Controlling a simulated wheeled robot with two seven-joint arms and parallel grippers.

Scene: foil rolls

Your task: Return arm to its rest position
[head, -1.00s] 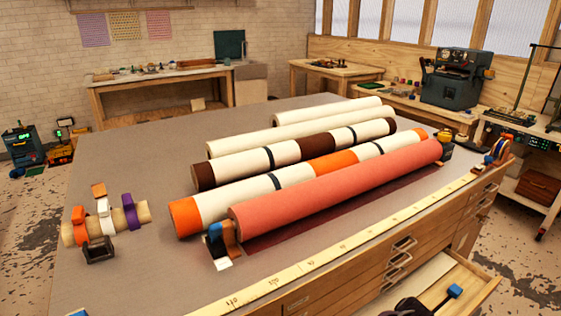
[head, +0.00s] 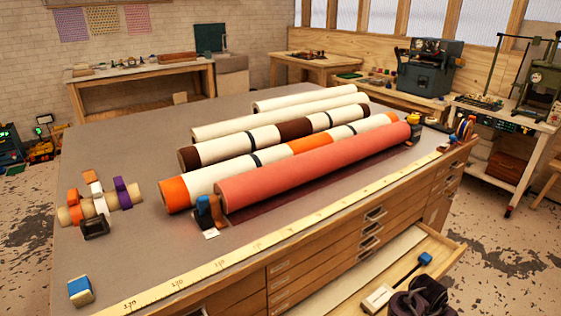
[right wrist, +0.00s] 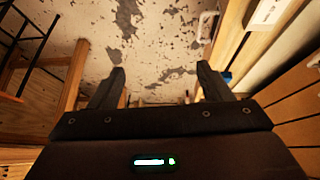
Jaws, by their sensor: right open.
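My right gripper (right wrist: 161,72) is open and empty in the right wrist view, its two dark fingers apart over the worn floor. In the head view a dark part of my right arm shows at the bottom right, over the open drawer (head: 452,250); its fingertips cannot be made out there. My left gripper is not in view. A coral-red foil roll (head: 315,168) lies along the table's front. Behind it are a white-and-orange roll (head: 265,165), a white-and-brown roll (head: 225,150) and cream rolls.
The grey table (head: 115,265) has a yellow ruler strip (head: 250,247) along its front edge. A small roll with coloured bands (head: 125,200) lies at left, a blue-topped block (head: 80,291) at front left. The drawer holds a blue-ended tool (head: 424,258). A wooden frame (right wrist: 75,75) stands left of my gripper.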

